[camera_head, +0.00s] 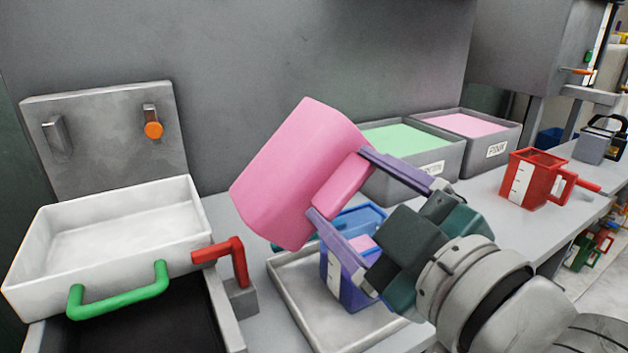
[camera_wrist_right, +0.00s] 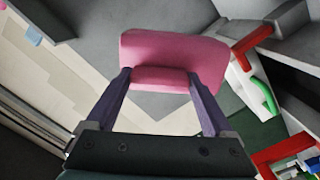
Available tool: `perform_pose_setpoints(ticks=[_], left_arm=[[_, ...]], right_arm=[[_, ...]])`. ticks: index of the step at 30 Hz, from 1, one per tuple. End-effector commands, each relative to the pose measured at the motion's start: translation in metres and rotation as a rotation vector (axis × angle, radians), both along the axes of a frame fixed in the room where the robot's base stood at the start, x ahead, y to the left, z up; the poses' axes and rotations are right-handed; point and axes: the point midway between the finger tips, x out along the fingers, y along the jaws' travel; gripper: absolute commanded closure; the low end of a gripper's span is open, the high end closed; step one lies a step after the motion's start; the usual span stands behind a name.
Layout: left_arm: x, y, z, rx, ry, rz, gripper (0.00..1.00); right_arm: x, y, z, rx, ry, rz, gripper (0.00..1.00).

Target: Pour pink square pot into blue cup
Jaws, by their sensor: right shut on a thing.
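The pink square pot (camera_head: 292,175) is tilted in the air, with its mouth hidden from the head camera. My right gripper (camera_head: 340,186) is shut on the pot's handle block, and the wrist view shows the pot (camera_wrist_right: 175,52) between the purple fingers (camera_wrist_right: 158,80). The blue cup (camera_head: 345,283), with a white scale on its side, stands upright in a grey tray (camera_head: 290,288) below the pot. The pot and gripper partly cover the cup. A patch of pink shows inside the cup. No falling stream is visible. My left gripper is out of view.
A white mould box (camera_head: 120,222) with a green handle stands at left, near a red lever (camera_head: 235,255). Bins of green (camera_head: 405,138) and pink (camera_head: 468,124) material stand behind. A red cup (camera_head: 520,180) stands at right on the bench.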

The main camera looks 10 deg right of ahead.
Motion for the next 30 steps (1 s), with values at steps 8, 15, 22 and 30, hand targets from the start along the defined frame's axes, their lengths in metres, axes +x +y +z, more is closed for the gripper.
perform_pose_setpoints(ticks=[8, 15, 22, 30], left_arm=[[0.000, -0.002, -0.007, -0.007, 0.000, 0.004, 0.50], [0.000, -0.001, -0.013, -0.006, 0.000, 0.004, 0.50], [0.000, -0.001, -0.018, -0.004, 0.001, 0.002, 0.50], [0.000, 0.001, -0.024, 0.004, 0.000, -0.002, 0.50]], right_arm=[[0.000, 0.001, -0.005, 0.088, 0.026, 0.000, 0.76], [0.000, 0.001, -0.008, 0.158, 0.049, 0.000, 0.76], [0.000, 0.000, -0.011, 0.214, 0.068, 0.000, 0.76], [0.000, 0.000, -0.015, 0.275, 0.088, 0.000, 0.76]])
